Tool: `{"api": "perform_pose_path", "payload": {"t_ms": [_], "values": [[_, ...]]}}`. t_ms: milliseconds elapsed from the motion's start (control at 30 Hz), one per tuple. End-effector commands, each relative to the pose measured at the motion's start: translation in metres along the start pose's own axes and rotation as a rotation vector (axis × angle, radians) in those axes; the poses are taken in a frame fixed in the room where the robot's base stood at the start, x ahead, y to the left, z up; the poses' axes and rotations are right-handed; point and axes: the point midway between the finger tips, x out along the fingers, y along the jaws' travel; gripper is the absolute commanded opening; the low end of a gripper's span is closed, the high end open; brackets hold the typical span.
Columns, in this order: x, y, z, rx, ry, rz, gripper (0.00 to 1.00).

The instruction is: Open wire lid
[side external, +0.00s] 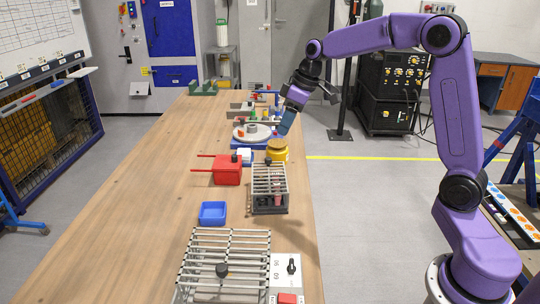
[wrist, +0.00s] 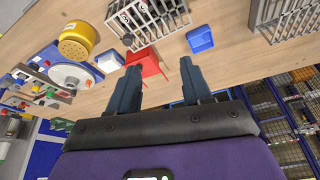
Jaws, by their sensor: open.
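Two wire-lidded boxes stand on the bench. The nearer, larger wire lid (side external: 228,246) has a black knob and lies flat across its box, beside a white panel. The smaller wire lid (side external: 267,178), also with a dark knob, covers a grey box at mid-bench; something reddish shows inside. In the wrist view the smaller box (wrist: 146,22) is at the top centre and the larger one (wrist: 284,16) at the top right. My gripper (side external: 287,121) hangs above the bench near the turntable, beyond both boxes. Its fingers (wrist: 158,76) are apart, with nothing held between them.
A red box with two handles (side external: 228,170), a blue tray (side external: 213,212) and a yellow round container (side external: 277,149) stand around the smaller box. A blue-based turntable (side external: 255,135) is farther back. The white panel (side external: 288,271) carries a switch and red button. The bench's left side is clear.

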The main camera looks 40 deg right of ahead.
Motion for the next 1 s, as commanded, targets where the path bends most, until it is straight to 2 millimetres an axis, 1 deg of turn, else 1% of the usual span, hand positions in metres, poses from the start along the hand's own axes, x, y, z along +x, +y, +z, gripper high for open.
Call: {"api": "perform_pose_path", "payload": {"t_ms": [33,100,200,233,367,467,567,1000], "values": [[0.000,0.022,-0.002,0.025,0.013,0.014,0.49],[-0.001,0.043,-0.003,0.045,0.028,0.028,0.49],[-0.002,0.061,-0.004,0.059,0.041,0.042,0.49],[-0.003,0.065,-0.004,0.061,0.044,0.045,0.49],[0.003,0.069,-0.004,0.064,0.046,0.047,0.49],[0.013,0.070,-0.004,0.064,0.044,0.046,0.49],[0.030,0.069,-0.004,0.064,0.043,0.045,0.49],[0.113,0.073,-0.008,0.064,0.043,0.046,0.49]]}}
